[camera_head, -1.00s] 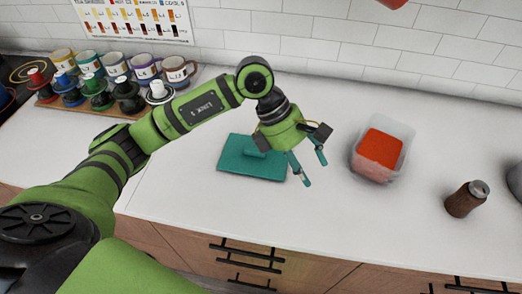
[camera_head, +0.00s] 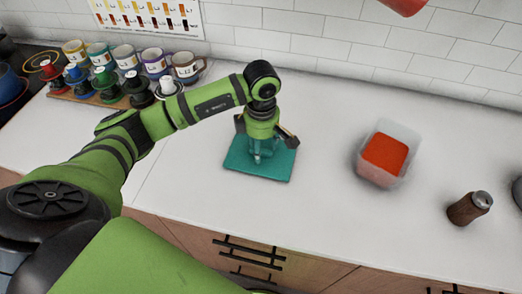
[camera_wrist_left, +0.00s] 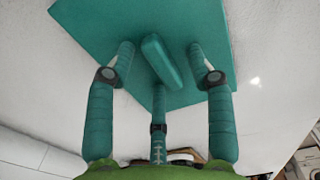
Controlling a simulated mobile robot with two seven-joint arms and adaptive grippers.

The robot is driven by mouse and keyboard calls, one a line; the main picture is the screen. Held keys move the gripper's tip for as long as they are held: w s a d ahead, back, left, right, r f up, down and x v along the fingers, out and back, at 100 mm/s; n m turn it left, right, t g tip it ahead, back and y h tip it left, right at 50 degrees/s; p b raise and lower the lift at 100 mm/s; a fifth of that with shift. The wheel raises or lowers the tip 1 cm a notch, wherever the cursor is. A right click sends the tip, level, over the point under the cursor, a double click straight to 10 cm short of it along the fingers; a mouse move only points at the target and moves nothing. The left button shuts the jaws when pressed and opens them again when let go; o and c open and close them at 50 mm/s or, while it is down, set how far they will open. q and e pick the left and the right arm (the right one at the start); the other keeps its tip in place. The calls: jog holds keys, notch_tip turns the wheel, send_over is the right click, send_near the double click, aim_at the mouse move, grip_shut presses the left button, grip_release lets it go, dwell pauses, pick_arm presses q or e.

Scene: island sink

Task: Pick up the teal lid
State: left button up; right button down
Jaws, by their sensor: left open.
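The teal lid (camera_head: 236,162) lies flat on the white counter in the middle of the head view. It is a square plate with a raised bar handle, which shows in the left wrist view (camera_wrist_left: 161,62). My left gripper (camera_head: 257,156) is over the lid, pointing down. In the left wrist view its teal fingers (camera_wrist_left: 161,70) are spread, with the handle between them. I cannot tell whether the fingertips touch the lid. In the head view the gripper hides the handle. My right gripper is not in view.
A clear container with red contents (camera_head: 385,155) stands right of the lid. A brown shaker (camera_head: 468,208) is farther right. A rack of mugs and coloured drippers (camera_head: 122,72) stands at the back left. Counter between lid and container is clear.

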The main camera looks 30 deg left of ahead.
pick_arm(q)
grip_shut()
